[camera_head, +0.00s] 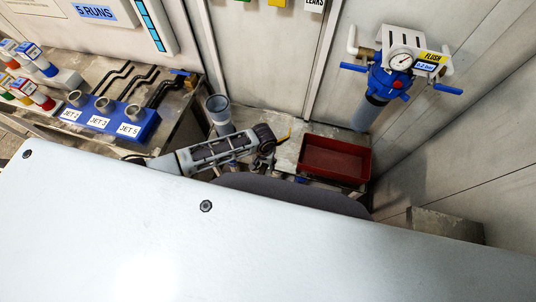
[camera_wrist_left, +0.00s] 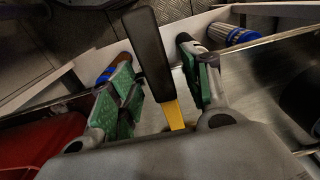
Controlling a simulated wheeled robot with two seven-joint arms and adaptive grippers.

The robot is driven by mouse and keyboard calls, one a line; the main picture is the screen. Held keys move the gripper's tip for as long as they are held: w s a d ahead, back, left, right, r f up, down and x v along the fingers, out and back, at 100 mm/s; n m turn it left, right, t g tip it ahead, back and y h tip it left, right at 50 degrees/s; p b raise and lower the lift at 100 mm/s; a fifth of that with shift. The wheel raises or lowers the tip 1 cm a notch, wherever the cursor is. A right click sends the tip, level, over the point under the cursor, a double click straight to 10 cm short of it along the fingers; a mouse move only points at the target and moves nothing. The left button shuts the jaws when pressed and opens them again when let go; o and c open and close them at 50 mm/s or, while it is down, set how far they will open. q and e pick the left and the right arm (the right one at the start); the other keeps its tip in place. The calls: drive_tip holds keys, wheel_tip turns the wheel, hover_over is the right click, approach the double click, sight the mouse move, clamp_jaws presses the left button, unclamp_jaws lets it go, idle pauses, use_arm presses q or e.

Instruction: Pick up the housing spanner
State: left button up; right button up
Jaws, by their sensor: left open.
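The housing spanner has a black handle (camera_wrist_left: 150,55) and a yellow shaft (camera_wrist_left: 173,114) in the left wrist view. It lies between the two green-padded fingers of my left gripper (camera_wrist_left: 157,58), which is open. Gaps show on both sides of it, though contact is hard to judge. In the head view my left gripper (camera_head: 268,150) is over the bench, left of the red tray, and a small yellow piece of the spanner (camera_head: 284,136) shows beside it. The spanner's far end is hidden behind the gripper body. My right gripper is not in view.
The red tray (camera_head: 335,159) sits on the bench right of the gripper. A grey cup (camera_head: 219,112) stands behind my arm. A blue filter housing with gauge (camera_head: 388,82) hangs on the wall. The blue jet block (camera_head: 113,119) is at left. A blue-banded cartridge (camera_wrist_left: 238,38) lies beyond the fingers.

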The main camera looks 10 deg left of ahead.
use_arm(q)
clamp_jaws()
idle(0.6)
wheel_tip(320, 180, up, 10)
drive_tip(key=shift+p, duration=0.35)
idle(0.4)
drive_tip(key=c, duration=0.7)
unclamp_jaws()
clamp_jaws()
